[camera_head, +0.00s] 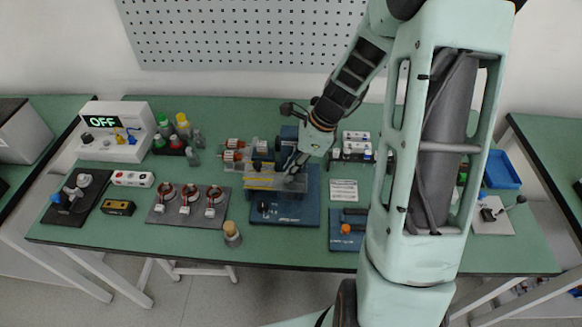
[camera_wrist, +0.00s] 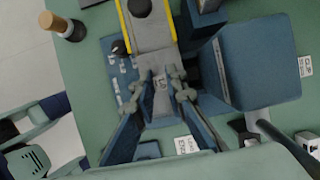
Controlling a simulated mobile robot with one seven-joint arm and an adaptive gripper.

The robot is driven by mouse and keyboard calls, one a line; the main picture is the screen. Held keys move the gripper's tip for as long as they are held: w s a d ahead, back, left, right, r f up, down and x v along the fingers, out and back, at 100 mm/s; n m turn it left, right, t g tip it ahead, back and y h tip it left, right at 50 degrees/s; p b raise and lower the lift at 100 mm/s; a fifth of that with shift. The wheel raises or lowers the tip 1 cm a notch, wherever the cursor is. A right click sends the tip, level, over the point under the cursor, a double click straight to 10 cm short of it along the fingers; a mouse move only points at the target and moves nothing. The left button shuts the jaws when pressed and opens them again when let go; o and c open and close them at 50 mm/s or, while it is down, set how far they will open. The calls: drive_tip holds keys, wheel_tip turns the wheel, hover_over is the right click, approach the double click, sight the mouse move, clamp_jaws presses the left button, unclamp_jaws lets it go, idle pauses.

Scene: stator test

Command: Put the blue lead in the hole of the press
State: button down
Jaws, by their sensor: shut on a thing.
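The machine that looks like the press stands mid-table, with a blue base (camera_head: 285,214), a grey bed with yellow edges and a blue upright block. In the wrist view its grey bed (camera_wrist: 150,32) and blue block (camera_wrist: 258,62) show. My gripper (camera_head: 292,172) is over the bed; in the wrist view its fingertips (camera_wrist: 161,76) are close together at the bed's near end. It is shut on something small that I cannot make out. A small blue plug (camera_head: 133,135) shows on the white tester at the left, beside a yellow one. I cannot see the press hole.
The white tester (camera_head: 103,122) displays OFF. Several stators sit on a grey plate (camera_head: 172,217) left of the press. A wooden-topped cylinder (camera_head: 232,234) stands at the front edge. A blue tray (camera_head: 502,170) is at the right. The front-left table edge is mostly clear.

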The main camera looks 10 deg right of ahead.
drive_tip(key=shift+f, duration=0.15)
drive_tip(key=shift+f+b, duration=0.6)
drive_tip(key=shift+f, duration=0.25)
drive_tip(key=c, duration=1.8)
unclamp_jaws()
drive_tip(key=shift+c, duration=0.2)
drive_tip(key=shift+r, duration=0.15)
drive_tip(key=v, duration=1.1)
drive_tip(key=shift+d+r, duration=0.25)
drive_tip(key=shift+r, duration=0.1)
